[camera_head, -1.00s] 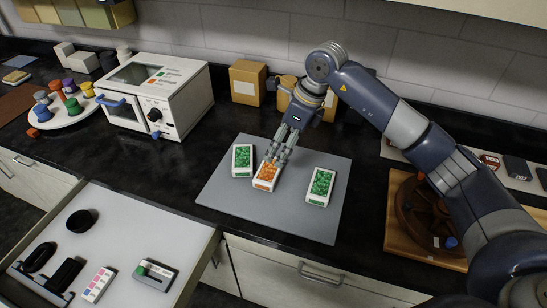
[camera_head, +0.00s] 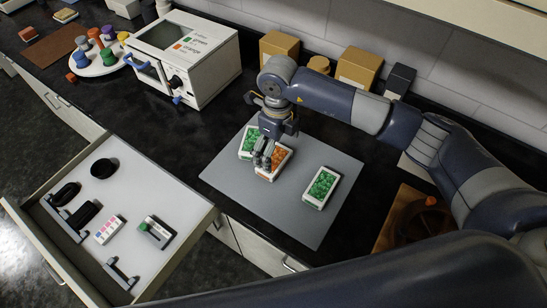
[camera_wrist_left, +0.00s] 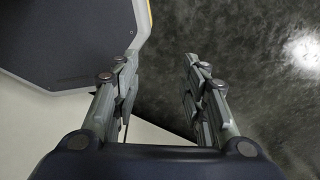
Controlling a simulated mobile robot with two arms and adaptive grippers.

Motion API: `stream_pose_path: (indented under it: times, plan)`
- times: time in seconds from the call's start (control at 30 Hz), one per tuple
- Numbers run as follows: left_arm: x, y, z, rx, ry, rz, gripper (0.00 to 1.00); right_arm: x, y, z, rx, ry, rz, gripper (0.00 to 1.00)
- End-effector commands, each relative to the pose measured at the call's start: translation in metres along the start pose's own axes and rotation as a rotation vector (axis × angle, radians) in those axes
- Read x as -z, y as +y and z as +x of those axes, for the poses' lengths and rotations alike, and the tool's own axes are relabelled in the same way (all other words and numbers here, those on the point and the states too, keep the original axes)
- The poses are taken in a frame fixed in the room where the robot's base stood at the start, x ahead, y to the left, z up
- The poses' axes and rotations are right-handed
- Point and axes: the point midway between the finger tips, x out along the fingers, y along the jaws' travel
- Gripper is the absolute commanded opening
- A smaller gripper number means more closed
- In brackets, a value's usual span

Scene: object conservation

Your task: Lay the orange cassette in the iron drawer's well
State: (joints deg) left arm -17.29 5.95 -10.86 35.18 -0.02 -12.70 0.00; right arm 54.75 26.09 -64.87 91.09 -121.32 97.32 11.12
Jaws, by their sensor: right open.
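The orange cassette (camera_head: 281,155), a white tray-like box with orange contents, lies on the grey mat (camera_head: 255,195) between two green cassettes. My right gripper (camera_head: 263,165) is open, pointing down at its left end and partly hiding it. Whether the fingers touch it I cannot tell. An open drawer (camera_head: 150,180) with a pale floor stands at the left, away from the cassette. No feature in it is clearly marked as the iron drawer's well. My left gripper (camera_wrist_left: 160,65) is open and empty in the left wrist view, above a dark surface.
Green cassettes lie left (camera_head: 247,143) and right (camera_head: 321,187) of the orange one. The drawer holds a black round cup (camera_head: 103,168), dark objects, a colour-striped block (camera_head: 109,230) and a green-and-grey block (camera_head: 156,231). A white machine (camera_head: 195,60) stands behind. The mat's front is clear.

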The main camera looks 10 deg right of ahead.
Motion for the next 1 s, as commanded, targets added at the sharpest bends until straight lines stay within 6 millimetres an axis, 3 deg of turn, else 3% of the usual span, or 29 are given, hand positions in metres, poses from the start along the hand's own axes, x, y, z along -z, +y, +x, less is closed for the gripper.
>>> stream_pose_path:
  times: [0.17,0.37,0.5,0.7,0.73,0.9,1.0]
  plan:
    - [0.004,0.013,-0.015,-0.016,0.003,-0.003,0.40,0.003,0.002,0.012,-0.003,0.003,0.000,1.00]
    - [0.014,0.032,-0.031,-0.040,0.018,0.001,0.40,0.005,0.003,0.040,-0.002,0.003,0.001,1.00]
    - [0.015,0.030,-0.033,-0.037,0.020,0.003,0.40,0.004,0.003,0.052,0.000,0.000,0.000,1.00]
    - [0.013,0.020,-0.031,-0.026,0.017,0.003,0.40,0.004,0.002,0.053,0.000,-0.002,-0.001,1.00]
    - [0.013,0.019,-0.031,-0.024,0.017,0.002,0.40,0.004,0.002,0.053,0.000,-0.002,-0.001,0.98]
    - [0.012,0.017,-0.031,-0.022,0.015,-0.001,0.40,0.004,0.002,0.053,0.000,-0.001,-0.001,0.64]
    - [0.011,0.017,-0.031,-0.022,0.014,-0.001,0.40,0.004,0.002,0.053,0.000,-0.002,-0.001,0.59]
